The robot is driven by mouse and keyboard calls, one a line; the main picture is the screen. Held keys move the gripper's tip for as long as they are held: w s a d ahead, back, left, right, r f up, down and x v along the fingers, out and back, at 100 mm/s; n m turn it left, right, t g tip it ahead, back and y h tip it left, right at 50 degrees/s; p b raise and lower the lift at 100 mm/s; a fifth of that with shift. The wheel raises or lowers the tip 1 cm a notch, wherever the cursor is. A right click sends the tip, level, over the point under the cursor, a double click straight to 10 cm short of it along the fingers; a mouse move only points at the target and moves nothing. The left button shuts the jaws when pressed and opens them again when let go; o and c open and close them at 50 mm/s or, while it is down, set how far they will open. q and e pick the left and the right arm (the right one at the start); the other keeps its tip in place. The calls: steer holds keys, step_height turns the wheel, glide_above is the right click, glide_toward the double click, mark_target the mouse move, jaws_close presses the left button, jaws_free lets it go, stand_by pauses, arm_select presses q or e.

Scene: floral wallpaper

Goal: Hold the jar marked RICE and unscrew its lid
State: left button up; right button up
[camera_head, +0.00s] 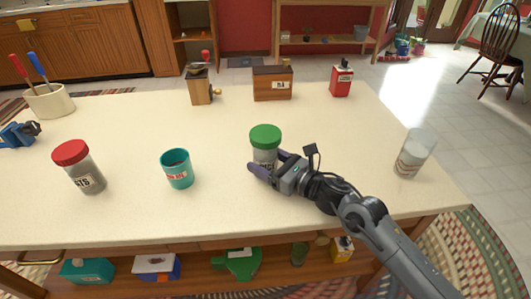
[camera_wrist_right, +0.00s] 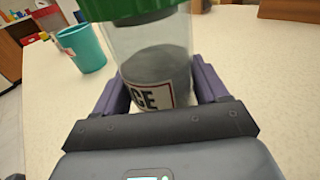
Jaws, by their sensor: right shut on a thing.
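The RICE jar is a clear jar with a green lid (camera_head: 265,134) and dark grey contents, standing upright on the table. In the right wrist view its label (camera_wrist_right: 152,97) shows the letters "CE"; the rest is hidden. My right gripper (camera_head: 264,171) is shut on the lower part of the jar (camera_wrist_right: 157,60), with a purple finger on each side. The green lid is on top of the jar, above the fingers.
A red-lidded jar (camera_head: 79,168) and a teal cup (camera_head: 177,170) stand to the left, a clear glass (camera_head: 413,155) to the right. A grinder (camera_head: 200,85), a wooden box (camera_head: 272,84) and a red tin (camera_head: 341,79) line the back. The table around the jar is clear.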

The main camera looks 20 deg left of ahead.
stand_by(0.3)
steer(key=o, duration=0.4)
steer(key=shift+c, duration=0.2)
steer(key=c, duration=0.8)
steer(key=shift+d, duration=0.1)
